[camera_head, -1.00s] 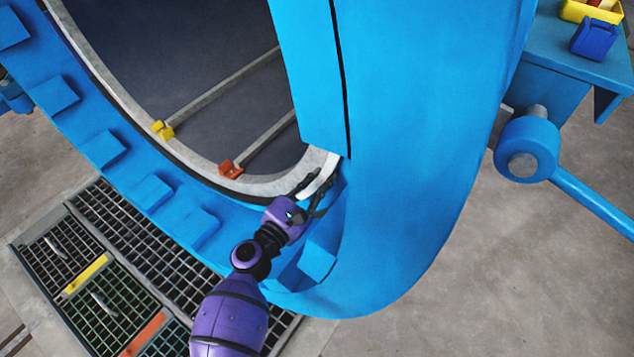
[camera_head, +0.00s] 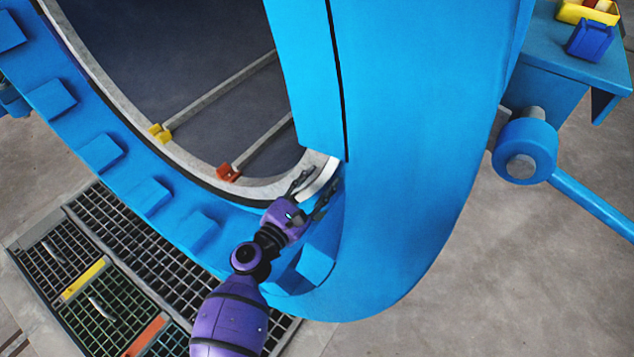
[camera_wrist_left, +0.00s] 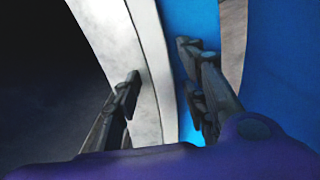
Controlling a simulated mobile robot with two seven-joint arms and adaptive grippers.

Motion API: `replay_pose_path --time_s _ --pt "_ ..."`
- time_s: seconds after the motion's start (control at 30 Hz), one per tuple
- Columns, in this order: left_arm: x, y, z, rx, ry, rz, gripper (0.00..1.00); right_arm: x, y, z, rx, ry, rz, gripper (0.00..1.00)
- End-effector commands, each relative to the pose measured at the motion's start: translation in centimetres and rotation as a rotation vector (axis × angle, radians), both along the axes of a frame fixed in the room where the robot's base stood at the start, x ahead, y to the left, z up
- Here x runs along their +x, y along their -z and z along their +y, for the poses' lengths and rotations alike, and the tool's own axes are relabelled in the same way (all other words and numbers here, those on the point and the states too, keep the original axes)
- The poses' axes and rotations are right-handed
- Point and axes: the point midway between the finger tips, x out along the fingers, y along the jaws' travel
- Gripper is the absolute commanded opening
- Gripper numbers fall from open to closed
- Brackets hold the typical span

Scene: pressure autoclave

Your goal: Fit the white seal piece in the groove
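The white seal piece (camera_head: 320,179) is a short curved strip at the lower right of the round opening, beside the door's edge. It lies along the pale ring (camera_head: 197,169), in line with its curve; I cannot tell how deep it sits in the groove. My left gripper (camera_head: 313,190) is open, with one finger on each side of the strip. In the left wrist view, the fingers (camera_wrist_left: 158,65) stand apart, with a pale curved band (camera_wrist_left: 157,70) running between them and a visible gap before the right finger. My right gripper is not in view.
The blue door (camera_head: 420,120) stands close to the right of the gripper. Blue blocks (camera_head: 100,153) line the flange. A yellow clip (camera_head: 160,132) and a red clip (camera_head: 229,172) sit on rails inside the opening. Floor grating (camera_head: 120,260) lies below.

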Motion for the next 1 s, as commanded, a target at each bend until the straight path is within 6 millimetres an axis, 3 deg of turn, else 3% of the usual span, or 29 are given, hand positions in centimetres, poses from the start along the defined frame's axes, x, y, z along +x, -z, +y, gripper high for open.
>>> replay_pose_path --time_s 0.23,0.7,1.0 --pt "-1.7 0.2 1.2 0.001 -0.002 0.001 0.39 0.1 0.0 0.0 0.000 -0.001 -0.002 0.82" --pt "-8.8 0.0 6.4 -0.001 -0.001 0.000 0.39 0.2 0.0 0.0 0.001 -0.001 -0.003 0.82" --pt "-9.8 0.0 7.0 -0.001 0.000 -0.001 0.39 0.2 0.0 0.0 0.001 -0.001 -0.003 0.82"
